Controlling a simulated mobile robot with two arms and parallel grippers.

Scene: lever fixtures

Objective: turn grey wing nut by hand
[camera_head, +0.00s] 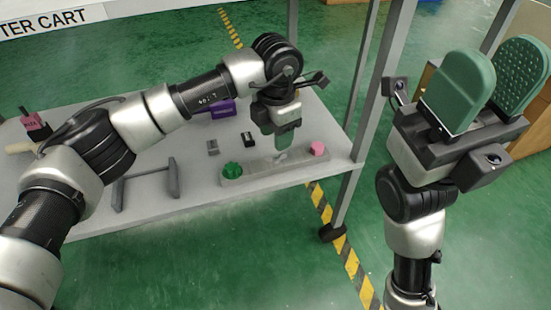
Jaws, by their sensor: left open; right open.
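The grey wing nut (281,157) sits in the middle of a low grey base (258,170) near the cart's front edge. It is small and partly hidden by my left gripper (283,141). That gripper points down just above the nut, with its green pads open. Whether the pads touch the nut cannot be told. My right gripper (486,88) is raised at the right, away from the cart, open and empty, with green pads facing up.
On the same base, a green knob (232,170) is left of the nut and a pink knob (317,148) right of it. A grey handle bar (146,173), small grey (213,147) and black (248,139) blocks and a purple box (222,109) stand on the cart top (200,190).

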